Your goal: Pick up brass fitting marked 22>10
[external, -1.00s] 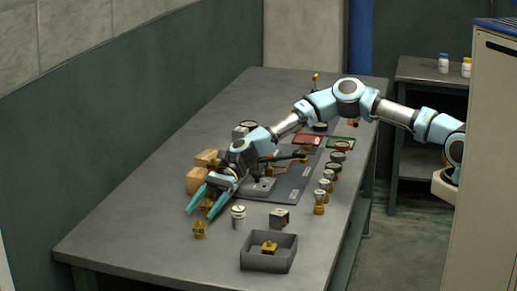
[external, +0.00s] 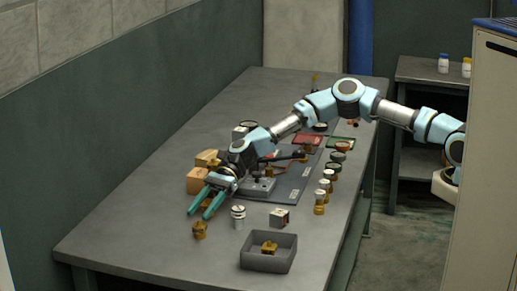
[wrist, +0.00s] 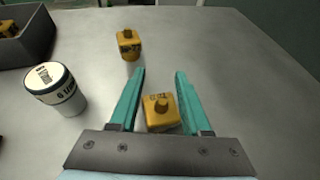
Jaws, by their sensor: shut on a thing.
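My gripper (external: 203,214) is low over the near left part of the table, with its two teal fingers closed in on a brass fitting. In the wrist view, this brass fitting (wrist: 161,112) sits between the fingers, close to the palm; its top marking is too small to read surely. In the external view the fingers mostly hide it. A second brass fitting (wrist: 128,44) stands on the table beyond the fingertips; it also shows in the external view (external: 200,231). Its marking is not legible.
A white-topped canister (wrist: 58,88) stands left of the fingers in the wrist view. A grey bin (external: 268,264) holding a brass piece is at the table's near end. Cardboard boxes (external: 198,181) are beside my wrist.

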